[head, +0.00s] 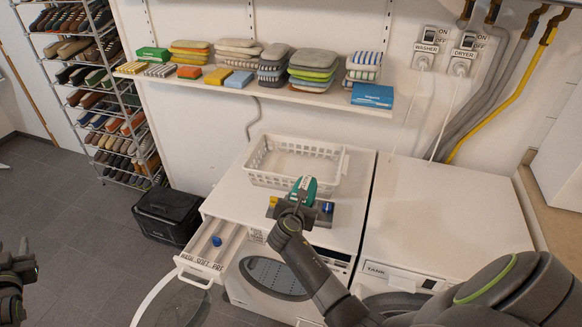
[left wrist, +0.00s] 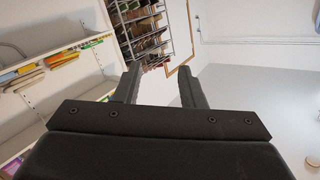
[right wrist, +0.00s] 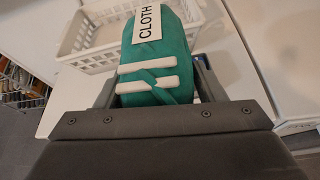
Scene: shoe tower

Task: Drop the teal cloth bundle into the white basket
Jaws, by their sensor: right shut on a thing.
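The teal cloth bundle (head: 306,187) has a white label reading CLOTH. My right gripper (head: 300,205) is shut on it, above the washer top and just in front of the white basket (head: 268,180). In the right wrist view the bundle (right wrist: 158,60) stands between the fingers (right wrist: 155,85), with two white bands across it. The basket (right wrist: 75,60) shows behind it, and the bundle is outside the basket, near its front wall. My left gripper (left wrist: 160,85) is open and empty, away from the machines. In the head view only part of the left arm shows at the left edge.
A wall shelf (head: 270,92) with folded cloths hangs above the basket. The washer's detergent drawer (head: 210,248) is pulled out, with a blue cap inside. The dryer top (head: 440,205) is mostly clear. A black box (head: 170,215) and a shoe rack (head: 100,90) stand left.

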